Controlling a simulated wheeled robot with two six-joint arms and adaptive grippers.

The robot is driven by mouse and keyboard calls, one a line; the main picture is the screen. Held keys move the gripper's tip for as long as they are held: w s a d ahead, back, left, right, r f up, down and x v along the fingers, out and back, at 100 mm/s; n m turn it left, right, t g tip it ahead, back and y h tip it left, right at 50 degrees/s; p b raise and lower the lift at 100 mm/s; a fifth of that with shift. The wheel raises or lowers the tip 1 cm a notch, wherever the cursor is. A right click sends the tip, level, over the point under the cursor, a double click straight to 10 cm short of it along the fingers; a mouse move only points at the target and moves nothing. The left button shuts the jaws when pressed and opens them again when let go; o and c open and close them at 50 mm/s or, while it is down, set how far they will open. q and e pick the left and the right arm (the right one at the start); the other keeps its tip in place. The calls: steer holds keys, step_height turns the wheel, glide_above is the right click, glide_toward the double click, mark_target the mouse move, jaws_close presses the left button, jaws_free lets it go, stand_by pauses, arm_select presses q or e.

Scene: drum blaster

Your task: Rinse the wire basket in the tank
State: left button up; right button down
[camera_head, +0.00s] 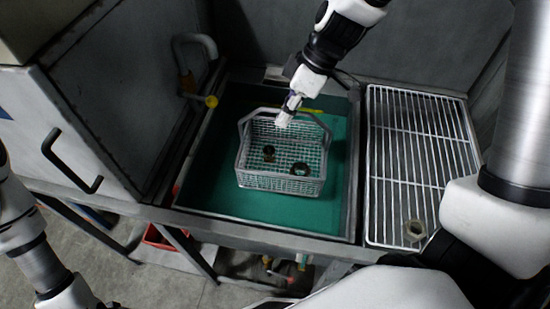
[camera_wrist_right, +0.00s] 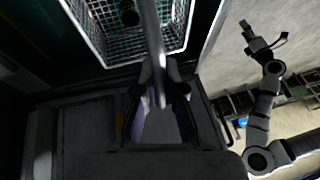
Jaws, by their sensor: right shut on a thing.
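The wire basket (camera_head: 282,184) is a light grey mesh box with a raised handle. It is over the green tank (camera_head: 320,217), within its rim in the head view; I cannot tell whether its bottom touches the green surface. Two dark ring-like parts (camera_head: 300,169) lie in it. My right gripper (camera_head: 285,118) is shut on the handle's top bar from above. In the right wrist view, the handle bar (camera_wrist_right: 152,40) runs into the jaws and the basket's mesh (camera_wrist_right: 100,25) shows beyond. My left gripper (camera_wrist_right: 246,30) is small there, away from the basket; its jaws are unclear.
A white wire rack (camera_head: 415,150) stands right of the tank, with a ring-shaped part (camera_head: 415,230) near its front. A grey cabinet with a black handle (camera_head: 70,165) is at the left.

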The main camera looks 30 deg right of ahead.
step_height(320, 180, up, 9)
steer(key=p, duration=0.6)
steer(key=shift+r, duration=0.1)
